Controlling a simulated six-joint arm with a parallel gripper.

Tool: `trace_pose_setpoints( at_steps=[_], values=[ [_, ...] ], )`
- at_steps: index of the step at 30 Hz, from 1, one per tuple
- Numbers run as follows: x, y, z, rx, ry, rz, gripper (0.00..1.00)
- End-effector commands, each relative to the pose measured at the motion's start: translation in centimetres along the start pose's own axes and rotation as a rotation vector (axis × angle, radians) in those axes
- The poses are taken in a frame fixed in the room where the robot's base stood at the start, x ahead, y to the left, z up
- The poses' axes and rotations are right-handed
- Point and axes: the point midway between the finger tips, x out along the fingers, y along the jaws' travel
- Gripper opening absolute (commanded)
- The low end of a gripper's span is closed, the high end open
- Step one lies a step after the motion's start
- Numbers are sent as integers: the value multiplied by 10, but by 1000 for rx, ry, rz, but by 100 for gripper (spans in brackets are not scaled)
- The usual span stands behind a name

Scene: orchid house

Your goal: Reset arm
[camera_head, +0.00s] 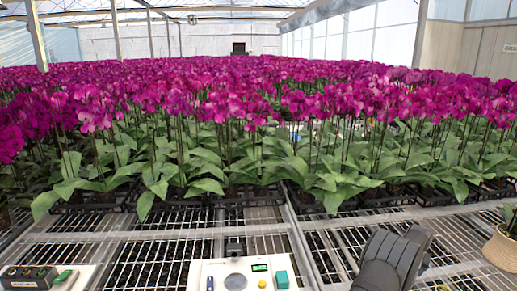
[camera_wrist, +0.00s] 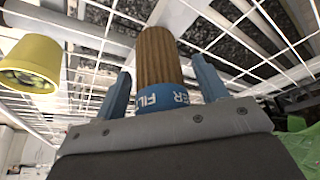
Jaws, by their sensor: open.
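My gripper (camera_wrist: 162,68) shows in the wrist view with its two blue fingers apart. Between the fingers is a brown ribbed cylinder with a blue lettered band, a filter (camera_wrist: 158,55). The fingers stand to either side of it; whether either one touches it I cannot tell. In the head view my dark arm (camera_head: 393,262) rises at the bottom right, and my gripper does not show there.
A yellow cup-like thing (camera_wrist: 32,58) is at the left in the wrist view. Wire-mesh benches (camera_head: 150,246) hold dense magenta orchids (camera_head: 240,92). In front are a white panel with a display (camera_head: 240,275), a black knobbed box (camera_head: 30,277) and a woven pot (camera_head: 502,248).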

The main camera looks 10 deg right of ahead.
Motion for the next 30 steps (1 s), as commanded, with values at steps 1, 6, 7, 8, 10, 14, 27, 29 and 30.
trace_pose_setpoints(
  at_steps=[1, 6, 7, 8, 10, 14, 27, 29, 30],
  values=[
    [-2, 0, -1, 0, 1, 0, 66],
    [-2, 0, -1, 0, 1, 0, 66],
    [-2, 0, -1, 0, 1, 0, 66],
    [-2, 0, -1, 0, 1, 0, 66],
    [-2, 0, -1, 0, 1, 0, 66],
    [-6, 0, -1, 0, 1, 0, 66],
    [-59, 0, -2, 0, 1, -1, 66],
    [-69, 0, -2, 0, 1, -1, 66],
    [-75, 0, -2, 0, 1, -1, 66]
  ],
)
